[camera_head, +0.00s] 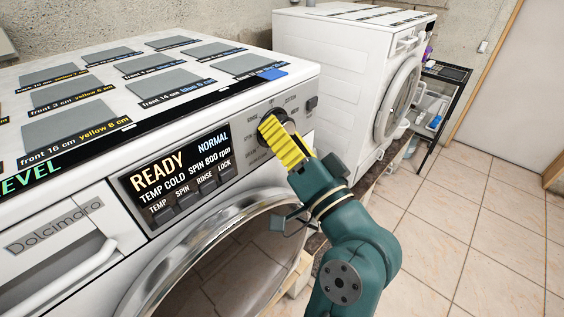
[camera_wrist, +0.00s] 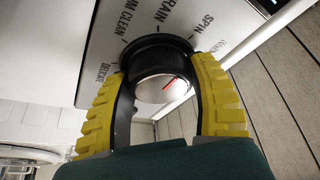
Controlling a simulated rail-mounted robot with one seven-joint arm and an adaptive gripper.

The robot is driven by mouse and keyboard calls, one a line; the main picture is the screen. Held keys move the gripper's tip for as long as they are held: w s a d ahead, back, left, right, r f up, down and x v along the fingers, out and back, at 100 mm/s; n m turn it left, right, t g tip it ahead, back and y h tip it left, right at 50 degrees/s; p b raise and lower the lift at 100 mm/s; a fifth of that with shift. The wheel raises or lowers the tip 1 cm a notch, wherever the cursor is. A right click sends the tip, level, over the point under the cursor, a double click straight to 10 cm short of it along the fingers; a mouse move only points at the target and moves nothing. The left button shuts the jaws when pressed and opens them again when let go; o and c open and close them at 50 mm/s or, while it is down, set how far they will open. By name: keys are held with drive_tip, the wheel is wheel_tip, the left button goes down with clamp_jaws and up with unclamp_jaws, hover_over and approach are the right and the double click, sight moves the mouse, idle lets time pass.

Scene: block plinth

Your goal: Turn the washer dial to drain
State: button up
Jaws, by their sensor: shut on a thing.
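The washer dial (camera_wrist: 152,50) is a round black knob with a shiny face on the front washer's panel. In the wrist view, a red mark on its face slants to the upper right, roughly toward the SPIN label (camera_wrist: 207,30). The RAIN letters of the drain label (camera_wrist: 171,12) show at the top edge, with DELICATE and part of a CLEAN label to the left. My gripper (camera_wrist: 155,82) is shut on the dial, with one yellow finger on each side. In the head view, my gripper (camera_head: 268,125) hides most of the dial.
The washer's display (camera_head: 180,175) reads READY, NORMAL, TEMP COLD, SPIN 800 rpm. The round door (camera_head: 215,255) lies below the panel, close to my arm. A second white washer (camera_head: 330,75) stands behind, and a dark shelf (camera_head: 445,95) beyond it. The tiled floor at right is clear.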

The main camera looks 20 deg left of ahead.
drive_tip(key=n+b, duration=0.2)
drive_tip(key=b, duration=0.1)
drive_tip(key=n+g+y+b, duration=0.1)
drive_tip(key=n+b, duration=0.1)
drive_tip(key=b, duration=0.1)
drive_tip(key=shift+f+n+y, duration=0.3)
drive_tip(key=shift+f, duration=0.05)
drive_tip(key=n+b, duration=0.1)
drive_tip(key=n+g+y+b, duration=0.1)
drive_tip(key=n+b, duration=0.1)
drive_tip(key=shift+r, duration=0.25)
drive_tip(key=shift+r+n+g, duration=0.1)
drive_tip(key=shift+n+g, duration=0.3)
drive_tip(key=o, duration=1.2)
drive_tip(key=v, duration=1.2)
